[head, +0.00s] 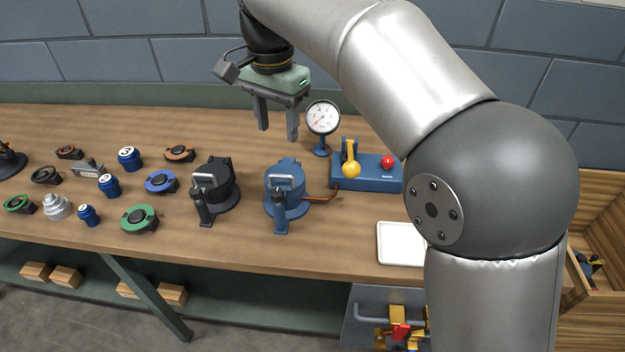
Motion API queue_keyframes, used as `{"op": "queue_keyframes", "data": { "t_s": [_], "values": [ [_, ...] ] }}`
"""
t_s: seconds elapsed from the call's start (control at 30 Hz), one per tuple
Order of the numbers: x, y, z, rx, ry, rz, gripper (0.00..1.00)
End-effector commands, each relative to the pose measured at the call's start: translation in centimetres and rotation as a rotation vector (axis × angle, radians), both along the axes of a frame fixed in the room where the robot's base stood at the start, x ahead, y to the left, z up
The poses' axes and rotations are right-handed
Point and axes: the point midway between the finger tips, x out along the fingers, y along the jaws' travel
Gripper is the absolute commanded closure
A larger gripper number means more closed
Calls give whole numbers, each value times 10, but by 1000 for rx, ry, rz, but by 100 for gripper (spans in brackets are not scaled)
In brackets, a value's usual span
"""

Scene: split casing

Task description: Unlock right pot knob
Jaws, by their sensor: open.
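The right pot (289,190) is a blue round casing with a pale metal handle piece on its top front and a blue upright part (281,222) at its front. I cannot tell clearly which part is its knob, or whether it is locked. A dark grey pot (222,185) of like shape stands to its left. My gripper (278,133) is open and empty, fingers pointing down. It hangs in the air above and behind the right pot in the picture, apart from it.
A copper-coloured pipe (320,198) runs from the right pot towards a blue box (375,183) with a yellow lever (351,165) and red button. A gauge (323,120) stands behind. A white tray (402,257) lies right. Several rings and blue weights fill the left. My arm hides the table's right.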

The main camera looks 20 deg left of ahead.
Motion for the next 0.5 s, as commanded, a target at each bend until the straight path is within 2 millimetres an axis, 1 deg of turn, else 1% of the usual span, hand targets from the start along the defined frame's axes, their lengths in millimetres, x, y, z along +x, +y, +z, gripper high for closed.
{"op": "queue_keyframes", "data": {
  "t_s": [0.03, 0.1, 0.17, 0.27, 0.37, 0.5],
  "values": [
    [-4, 12, -1, 1, 1, -1, 51],
    [-8, 19, -1, 0, 3, -8, 51],
    [-9, 21, -3, 1, 4, -11, 51],
    [-8, 21, -14, 0, 3, -13, 51],
    [-9, 20, -32, -2, 5, -13, 51],
    [-8, 19, -62, 0, 4, -13, 51]
  ]
}}
